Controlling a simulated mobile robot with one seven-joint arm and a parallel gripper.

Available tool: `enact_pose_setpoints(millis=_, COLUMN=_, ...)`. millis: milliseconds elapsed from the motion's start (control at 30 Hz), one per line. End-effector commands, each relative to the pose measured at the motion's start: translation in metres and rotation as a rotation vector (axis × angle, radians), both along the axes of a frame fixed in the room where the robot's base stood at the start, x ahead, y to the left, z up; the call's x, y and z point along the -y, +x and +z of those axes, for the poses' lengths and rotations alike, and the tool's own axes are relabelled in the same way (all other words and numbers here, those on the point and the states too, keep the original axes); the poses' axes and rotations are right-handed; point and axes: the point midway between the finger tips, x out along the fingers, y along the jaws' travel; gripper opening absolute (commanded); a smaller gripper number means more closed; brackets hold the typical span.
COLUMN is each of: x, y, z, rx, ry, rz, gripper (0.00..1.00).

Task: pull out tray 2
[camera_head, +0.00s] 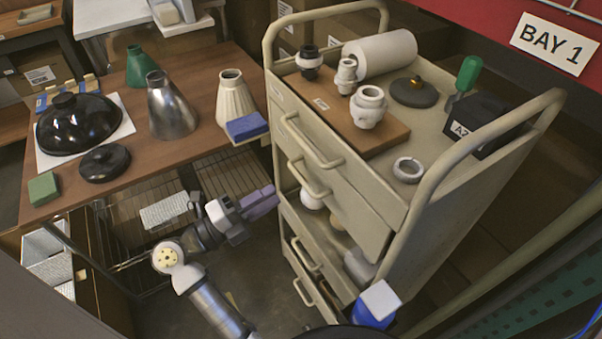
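A beige metal cart (345,188) stands in the middle with several stacked trays. The top front has a bar handle (312,150). The front below it, which I take as tray 2 (345,205), has its own bar handle (309,181). No number is readable on these fronts. My gripper (272,199), with purple fingers, is left of the cart, slightly lower than that second handle and apart from it. It holds nothing that I can see. The finger gap is too small to judge.
An open level below holds a white globe (311,199) and other rounded parts. Lower handles (303,291) stick out. Porcelain sockets (368,106) stand on the cart top. A wooden table (205,95) with lampshades is at left. A blue-white container (377,305) stands at front.

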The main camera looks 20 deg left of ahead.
Motion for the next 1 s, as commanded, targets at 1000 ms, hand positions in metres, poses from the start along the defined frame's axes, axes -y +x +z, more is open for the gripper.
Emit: enact_pose_setpoints(millis=1000, x=0.049, y=0.068, z=0.016, rx=0.000, ry=0.000, rz=-0.001, gripper=0.06)
